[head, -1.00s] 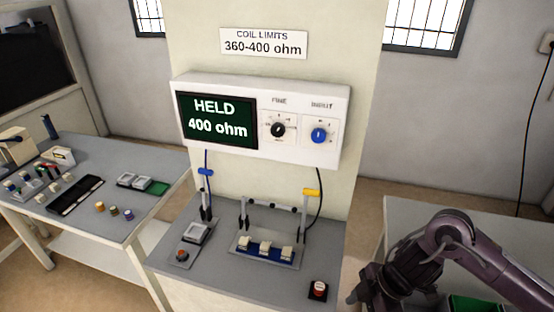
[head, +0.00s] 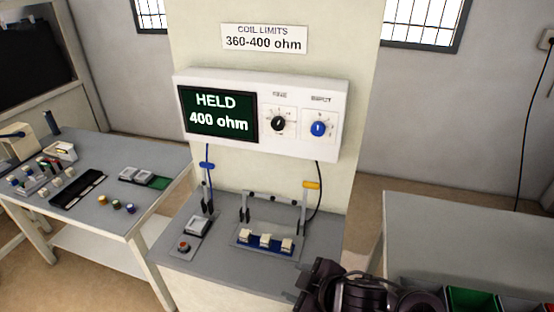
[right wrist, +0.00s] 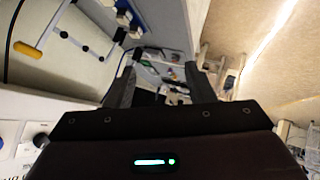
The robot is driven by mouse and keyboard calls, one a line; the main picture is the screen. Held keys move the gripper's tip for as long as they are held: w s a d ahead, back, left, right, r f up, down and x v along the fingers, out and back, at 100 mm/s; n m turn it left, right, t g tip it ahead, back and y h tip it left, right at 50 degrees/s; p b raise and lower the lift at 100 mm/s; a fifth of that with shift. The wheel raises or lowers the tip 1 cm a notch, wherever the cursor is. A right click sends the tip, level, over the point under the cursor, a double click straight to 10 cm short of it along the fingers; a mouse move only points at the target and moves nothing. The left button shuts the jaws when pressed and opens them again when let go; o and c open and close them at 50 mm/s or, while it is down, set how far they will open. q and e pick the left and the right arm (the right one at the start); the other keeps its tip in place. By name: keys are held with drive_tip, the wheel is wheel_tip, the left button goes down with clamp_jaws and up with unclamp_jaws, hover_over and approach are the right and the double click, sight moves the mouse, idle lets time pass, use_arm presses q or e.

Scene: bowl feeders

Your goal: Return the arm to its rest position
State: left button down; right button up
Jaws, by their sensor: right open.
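My right arm, dark purple, comes in at the bottom of the head view, with its gripper (head: 304,288) low at the front edge of the test bench (head: 215,262). In the right wrist view the two dark fingers of this gripper (right wrist: 160,82) stand apart with nothing held between them. My left gripper is in neither view. The meter (head: 262,118) on the column reads "HELD 400 ohm", under a sign (head: 265,39) reading "COIL LIMITS 360-400 ohm".
A blue fixture (head: 264,243) with white blocks and upright posts stands on the bench. The left table (head: 105,215) carries trays and small parts. On the right, a grey table (head: 460,235) has a green bin (head: 470,299) at its front. Floor shows between the tables.

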drive_tip(key=s+d+f+m+g+h, duration=0.4)
drive_tip(key=s+d+m+h, duration=0.2)
drive_tip(key=s+d+m, duration=0.75)
wheel_tip(320, 180, down, 30)
drive_tip(key=d+n+g, duration=0.1)
drive_tip(key=d+n, duration=0.1)
drive_tip(key=s+d+f+g, duration=0.1)
drive_tip(key=s+d+f, duration=0.2)
drive_tip(key=s+f, duration=1.5)
drive_tip(key=shift+s+g, duration=0.3)
drive_tip(key=shift+s, duration=0.8)
drive_tip(key=shift+f, duration=0.1)
